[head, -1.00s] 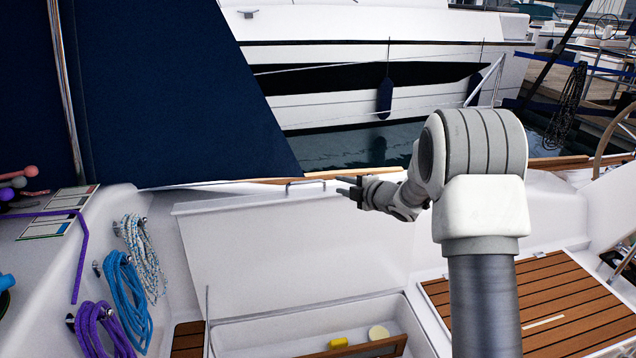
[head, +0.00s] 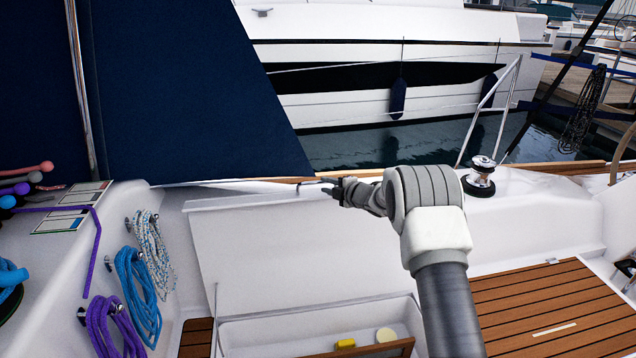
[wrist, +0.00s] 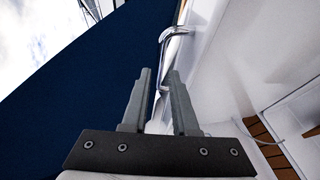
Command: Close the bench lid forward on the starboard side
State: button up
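The white bench lid (head: 270,245) stands open, tilted up behind its open locker (head: 310,333) in the head view. A metal handle (head: 308,184) is on the lid's top edge; it also shows in the wrist view (wrist: 172,34), just past my fingertips. My gripper (head: 332,188) is at the top edge of the lid, right beside the handle. In the wrist view my gripper (wrist: 161,75) has its two fingers apart, with the handle's line ahead of the gap. I cannot tell whether a finger touches it.
Coiled ropes (head: 138,295) hang on the left wall. A winch (head: 480,175) stands right of my arm. A dark blue sail cloth (head: 190,90) rises behind the lid. A yellow item (head: 345,343) and a round pale item (head: 386,335) lie in the locker.

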aim_at(319, 182)
jog(key=shift+x, duration=2.85)
grip_shut()
